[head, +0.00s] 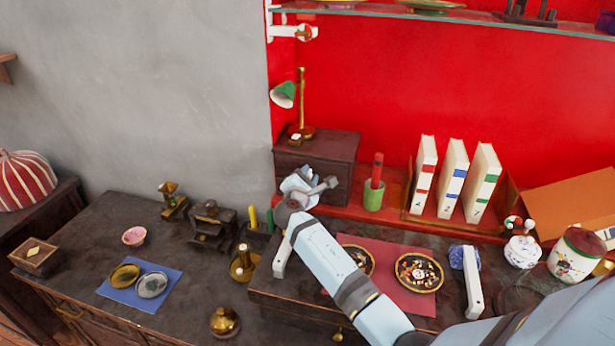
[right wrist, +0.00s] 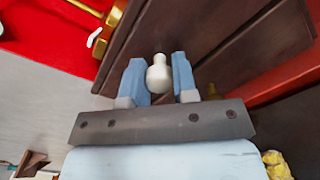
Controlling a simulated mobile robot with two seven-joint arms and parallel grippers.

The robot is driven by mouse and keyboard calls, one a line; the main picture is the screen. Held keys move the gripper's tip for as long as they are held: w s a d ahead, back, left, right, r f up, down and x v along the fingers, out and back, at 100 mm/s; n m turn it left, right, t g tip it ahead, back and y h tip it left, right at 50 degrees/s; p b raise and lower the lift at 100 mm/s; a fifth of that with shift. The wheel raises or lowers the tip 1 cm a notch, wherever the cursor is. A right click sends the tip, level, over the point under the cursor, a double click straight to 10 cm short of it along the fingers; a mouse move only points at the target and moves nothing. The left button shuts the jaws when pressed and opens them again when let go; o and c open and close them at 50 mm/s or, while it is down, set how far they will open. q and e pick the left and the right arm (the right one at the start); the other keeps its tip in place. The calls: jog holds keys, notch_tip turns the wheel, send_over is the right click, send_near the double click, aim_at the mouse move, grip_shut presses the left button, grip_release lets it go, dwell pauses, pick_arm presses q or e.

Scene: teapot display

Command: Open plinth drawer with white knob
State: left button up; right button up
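The dark wooden plinth (head: 335,150) stands at the back of the counter against the red wall, with a green-shaded lamp (head: 301,100) on top. My right gripper (head: 312,184) is at the plinth's front and hides part of it. No opening of the drawer shows. My left gripper is not in view.
Right of the plinth are a green cup (head: 373,197) with a red stick and several white books (head: 453,180). A glass shelf (head: 440,14) is above.

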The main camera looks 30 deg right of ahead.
grip_shut()
jog(key=p+v, duration=0.2)
jog(key=v, duration=0.7)
jog(key=shift+s+a+p, duration=0.15)
jog(key=shift+p, duration=0.2)
jog(key=shift+s+a, duration=0.15)
jog(key=shift+a, duration=0.05)
jog(key=o, duration=0.9)
grip_release()
jog(key=shift+c, duration=0.2)
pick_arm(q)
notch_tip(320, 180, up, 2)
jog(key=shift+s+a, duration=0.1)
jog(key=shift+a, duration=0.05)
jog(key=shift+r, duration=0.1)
